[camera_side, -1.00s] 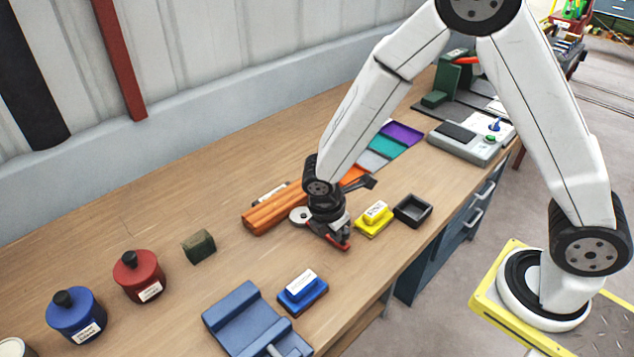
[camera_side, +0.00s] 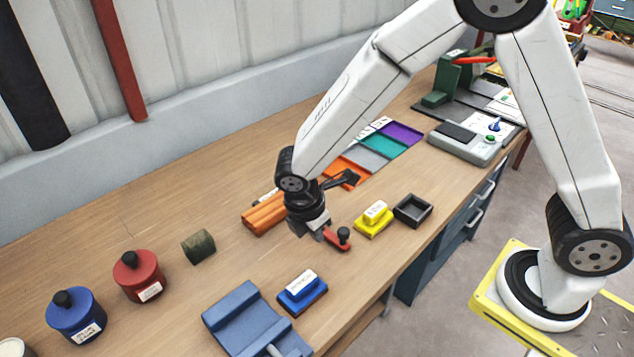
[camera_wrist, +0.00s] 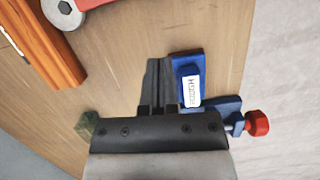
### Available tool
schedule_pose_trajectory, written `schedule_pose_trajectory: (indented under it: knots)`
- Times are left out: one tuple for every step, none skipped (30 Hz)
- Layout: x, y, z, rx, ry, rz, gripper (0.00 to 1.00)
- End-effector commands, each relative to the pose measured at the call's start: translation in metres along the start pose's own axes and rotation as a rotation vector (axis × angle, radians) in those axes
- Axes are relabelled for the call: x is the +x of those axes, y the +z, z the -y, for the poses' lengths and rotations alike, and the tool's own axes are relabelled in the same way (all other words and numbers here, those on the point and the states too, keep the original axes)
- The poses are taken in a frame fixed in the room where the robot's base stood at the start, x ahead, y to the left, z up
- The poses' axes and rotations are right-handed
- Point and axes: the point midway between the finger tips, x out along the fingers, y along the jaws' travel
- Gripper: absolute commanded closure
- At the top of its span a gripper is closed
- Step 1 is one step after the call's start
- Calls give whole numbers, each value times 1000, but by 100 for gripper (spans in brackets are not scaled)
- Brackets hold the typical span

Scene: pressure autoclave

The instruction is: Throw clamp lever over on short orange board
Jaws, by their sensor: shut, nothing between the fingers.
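The ridged orange board (camera_side: 263,214) lies on the bench left of my gripper (camera_side: 303,232), which partly hides it. It also shows at the upper left of the wrist view (camera_wrist: 45,45). The red clamp lever (camera_side: 334,241) has a black knob at its outer end and lies just right of my gripper, its inner end hidden. In the wrist view, part of a red piece (camera_wrist: 90,3) shows beside a grey round disc (camera_wrist: 64,10) at the top edge. My gripper is shut and empty; its dark fingers (camera_wrist: 158,80) are together. I cannot tell whether it touches the lever.
A yellow block (camera_side: 373,220) and a black tray (camera_side: 412,210) stand to the right. A blue block (camera_side: 302,290) and a blue vise (camera_side: 245,318) are in front. A green piece (camera_side: 198,247) and red and blue jars (camera_side: 142,277) stand left.

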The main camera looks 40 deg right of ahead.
Motion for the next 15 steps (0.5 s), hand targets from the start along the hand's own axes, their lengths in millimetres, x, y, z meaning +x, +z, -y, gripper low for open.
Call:
schedule_pose_trajectory:
  knots:
    - [-9, -1, -1, -1, 5, -3, 100]
    - [-14, 0, -1, -1, 5, -2, 100]
    - [-21, 0, -1, -1, 5, -3, 100]
    - [-25, 0, -1, -1, 5, -2, 100]
    - [-30, 0, -1, 0, 5, -3, 100]
    - [-36, 0, -1, 0, 4, -3, 100]
    - [-40, 0, -1, 0, 4, -3, 100]
    - [-44, 0, -1, -1, 4, -3, 100]
    - [-49, 0, -1, -1, 4, -2, 100]
    - [-52, 0, -1, -1, 4, -2, 100]
    - [-54, 0, -1, -2, 4, -2, 100]
    - [-58, 0, -1, -2, 3, -1, 100]
    - [-60, 0, -1, -2, 3, -1, 100]
    - [-62, 0, -1, -2, 3, -2, 100]
    - [-64, 0, -1, -1, 3, -2, 100]
